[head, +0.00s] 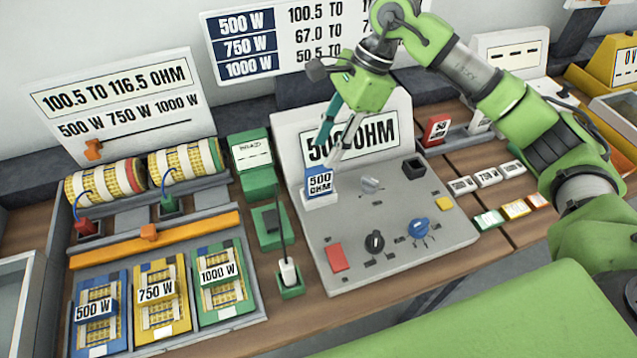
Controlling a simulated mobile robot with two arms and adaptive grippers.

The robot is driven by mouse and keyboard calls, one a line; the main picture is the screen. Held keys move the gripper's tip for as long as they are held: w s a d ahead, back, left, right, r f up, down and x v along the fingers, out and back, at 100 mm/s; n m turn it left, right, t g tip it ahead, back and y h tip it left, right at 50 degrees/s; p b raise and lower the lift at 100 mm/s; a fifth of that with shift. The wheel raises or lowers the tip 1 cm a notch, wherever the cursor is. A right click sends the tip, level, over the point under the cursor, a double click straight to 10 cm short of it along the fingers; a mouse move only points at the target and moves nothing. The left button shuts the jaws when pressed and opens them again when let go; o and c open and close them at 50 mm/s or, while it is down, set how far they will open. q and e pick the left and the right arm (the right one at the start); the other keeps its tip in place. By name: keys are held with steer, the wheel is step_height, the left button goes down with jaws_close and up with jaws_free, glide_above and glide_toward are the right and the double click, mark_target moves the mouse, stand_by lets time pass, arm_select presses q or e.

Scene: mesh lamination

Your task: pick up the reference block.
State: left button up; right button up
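The reference block appears to be the small blue and white block labelled "500 OHM" (319,184). It stands upright at the left edge of the grey panel, in front of the "500 OHM" display. My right gripper (329,153) points down just above and behind the block, with its fingers parted. The fingertips are close to the block's top; I cannot tell whether they touch it. The fingers cover part of the display's text. My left gripper is not in view.
The grey panel (345,262) carries knobs, a red button (337,257) and a black socket (413,168). To the left are a green holder with a white-handled probe (289,271), wound coils (185,160) and wattage cards (160,294). Small labelled blocks (487,177) lie to the right.

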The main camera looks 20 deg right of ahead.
mark_target(321, 169)
steer(key=x, duration=0.3)
steer(key=shift+w, duration=0.2)
steer(key=p+x, duration=0.2)
steer(key=x, duration=0.1)
steer(key=p+x, duration=0.1)
steer(key=shift+s+d+f, duration=0.2)
steer(key=shift+d+f, duration=0.05)
steer(key=shift+f, duration=0.25)
steer(key=shift+w+f, duration=0.1)
steer(key=shift+f, duration=0.2)
steer(key=shift+r, duration=0.1)
jaws_close()
